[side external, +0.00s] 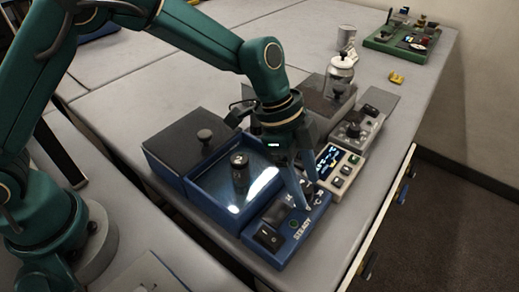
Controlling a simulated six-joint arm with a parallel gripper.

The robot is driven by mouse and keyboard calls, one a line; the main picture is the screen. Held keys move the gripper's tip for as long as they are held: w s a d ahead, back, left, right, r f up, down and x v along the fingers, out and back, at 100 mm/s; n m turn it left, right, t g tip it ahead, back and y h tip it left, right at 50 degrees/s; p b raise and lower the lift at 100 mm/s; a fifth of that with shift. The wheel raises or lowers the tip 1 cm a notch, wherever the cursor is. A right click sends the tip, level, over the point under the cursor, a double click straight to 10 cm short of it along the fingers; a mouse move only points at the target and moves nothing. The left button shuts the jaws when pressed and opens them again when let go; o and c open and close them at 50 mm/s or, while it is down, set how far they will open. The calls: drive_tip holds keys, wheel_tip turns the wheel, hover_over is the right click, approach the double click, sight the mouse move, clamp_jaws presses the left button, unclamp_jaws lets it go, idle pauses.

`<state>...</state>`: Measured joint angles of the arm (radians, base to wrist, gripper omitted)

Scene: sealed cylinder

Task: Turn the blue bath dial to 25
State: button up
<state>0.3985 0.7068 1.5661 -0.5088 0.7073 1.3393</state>
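The blue bath (205,190) stands on the grey bench, with a dark lid at its left and a clear, glossy cover with a black knob (239,168) at its right. Its blue control panel (290,240) runs along the front right, with a black rocker switch (268,238), a green light (294,224) and white lettering. My gripper (307,197) points down over the far part of this panel. Its two thin fingers show apart at the panel's surface. The dial is not clearly visible there, and I cannot tell whether the fingers touch it. The dial's reading is too small to read.
A beige unit with a lit display (328,160) stands close to the right of my gripper. Behind are a grey unit with a knob (353,131), a lidded jar (341,68), a yellow piece (396,78) and a green tray (378,44). The bench's right edge is near.

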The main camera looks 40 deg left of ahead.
drive_tip(key=shift+v, duration=2.55)
drive_tip(key=shift+a, duration=0.1)
drive_tip(key=s+a+r+n+t+y, duration=0.1)
drive_tip(key=s+a+r+n+t, duration=0.35)
drive_tip(key=a+r, duration=0.65)
drive_tip(key=s+a+f+n+y, duration=0.3)
drive_tip(key=s+a+n, duration=0.4)
drive_tip(key=s+n, duration=0.4)
drive_tip(key=shift+a+f, duration=0.2)
drive_tip(key=shift+f, duration=0.45)
